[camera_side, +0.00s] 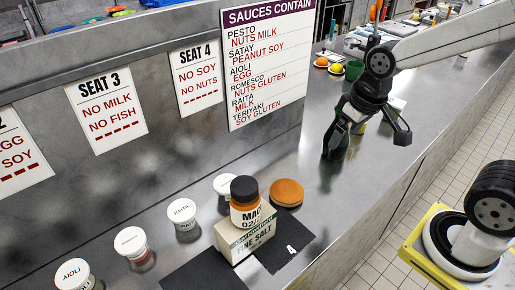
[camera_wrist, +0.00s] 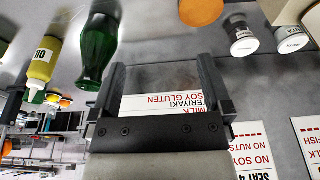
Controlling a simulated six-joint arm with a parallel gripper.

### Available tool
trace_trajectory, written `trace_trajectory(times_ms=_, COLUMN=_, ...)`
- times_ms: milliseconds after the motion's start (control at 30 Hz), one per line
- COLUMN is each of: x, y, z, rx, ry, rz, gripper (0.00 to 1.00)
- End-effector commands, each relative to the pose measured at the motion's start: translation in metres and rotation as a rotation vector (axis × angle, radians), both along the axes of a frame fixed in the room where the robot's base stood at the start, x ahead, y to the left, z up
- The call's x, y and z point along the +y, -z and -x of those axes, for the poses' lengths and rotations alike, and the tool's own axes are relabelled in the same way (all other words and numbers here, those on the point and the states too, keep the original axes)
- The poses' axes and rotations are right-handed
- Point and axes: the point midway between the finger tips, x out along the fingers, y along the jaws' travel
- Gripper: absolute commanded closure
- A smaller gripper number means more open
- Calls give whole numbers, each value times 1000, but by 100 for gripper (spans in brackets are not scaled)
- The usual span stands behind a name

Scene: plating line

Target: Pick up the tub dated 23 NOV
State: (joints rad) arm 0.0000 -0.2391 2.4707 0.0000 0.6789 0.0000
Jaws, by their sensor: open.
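No date reading 23 NOV can be made out in either view. Several small white-lidded tubs stand along the counter in the side view: one marked AIOLI (camera_side: 73,273), one with a blurred lid name (camera_side: 131,241), one marked RAITA (camera_side: 183,213), and one (camera_side: 225,184) partly behind a jar. The jar (camera_side: 245,203) has a black lid and a label partly reading "02/", and stands on a fine salt box (camera_side: 246,236). My gripper (camera_side: 370,132) is open and empty above the counter, well right of the tubs. In the wrist view its fingers (camera_wrist: 162,66) are spread; two white-lidded tubs (camera_wrist: 241,38) stand beyond them.
A green bottle (camera_side: 334,143) stands close by my gripper; in the wrist view it is left of the fingers, beside a yellow OIL bottle (camera_wrist: 42,58). An orange round thing (camera_side: 287,191) and dark mats (camera_side: 203,272) lie near the box. A sauces sign (camera_side: 268,62) hangs behind.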

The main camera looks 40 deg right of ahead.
Motion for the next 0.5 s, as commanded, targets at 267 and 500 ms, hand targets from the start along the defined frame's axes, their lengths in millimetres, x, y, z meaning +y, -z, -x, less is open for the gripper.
trace_trajectory(times_ms=267, x=-20, y=-5, z=-6, rx=19, ry=-57, rz=82, gripper=0)
trace_trajectory(times_ms=500, x=-48, y=-3, z=-13, rx=51, ry=-138, rz=193, gripper=0)
